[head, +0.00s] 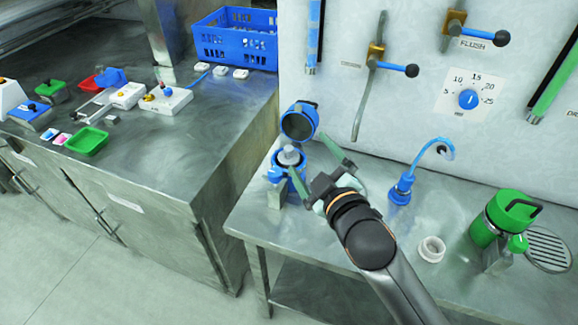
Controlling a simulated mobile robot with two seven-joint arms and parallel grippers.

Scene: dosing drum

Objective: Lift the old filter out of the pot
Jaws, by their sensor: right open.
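The blue pot (278,176) stands at the left end of the right steel table, its round lid (299,122) swung up behind it. The old filter (289,156), a pale grey piece with a knob on top, sits in the pot's mouth. I cannot tell whether either touches the filter. My left gripper does not show.
A white ring-shaped part (431,249) stands to the right, near a blue hooked spout (401,192). A green canister (502,217) stands by a round drain grate (548,249). Levers and a blue dial (468,99) are on the wall behind. A blue crate (236,40) sits on the left counter.

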